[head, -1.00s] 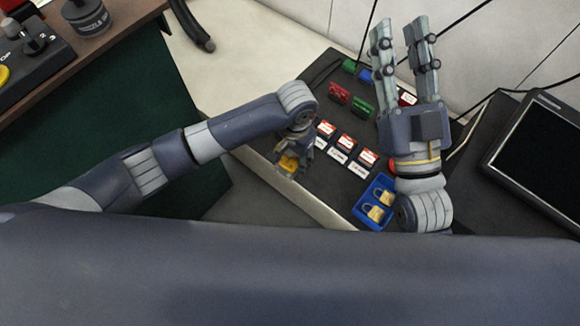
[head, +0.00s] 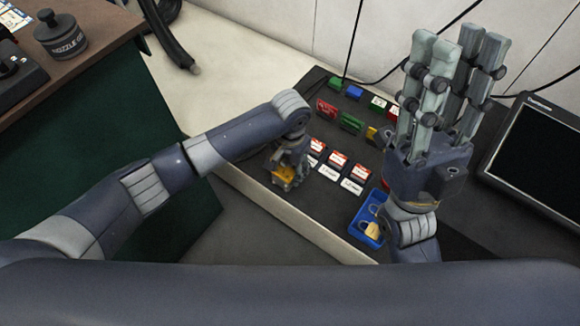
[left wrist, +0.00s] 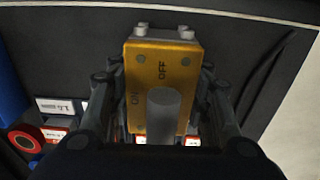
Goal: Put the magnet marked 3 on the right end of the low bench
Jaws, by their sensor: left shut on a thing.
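My left gripper (head: 285,177) is shut on a yellow magnet (head: 282,174), over the left front part of a dark low bench top (head: 300,203). In the left wrist view the yellow magnet (left wrist: 177,75) shows ON and OFF lettering and a grey round part, with a finger on each side. No number is visible on it. I cannot tell whether it touches the bench. My right gripper (head: 458,50) is open and empty, fingers upward, above the right back of the bench, hiding part of it.
Red-and-white tags (head: 338,159) lie mid-bench, with a blue tray of padlocks (head: 366,232) at front right. Red (head: 326,109), green (head: 351,123) and blue (head: 355,92) pieces lie farther back. A monitor (head: 535,145) stands at right. A green-sided cabinet (head: 90,150) is at left.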

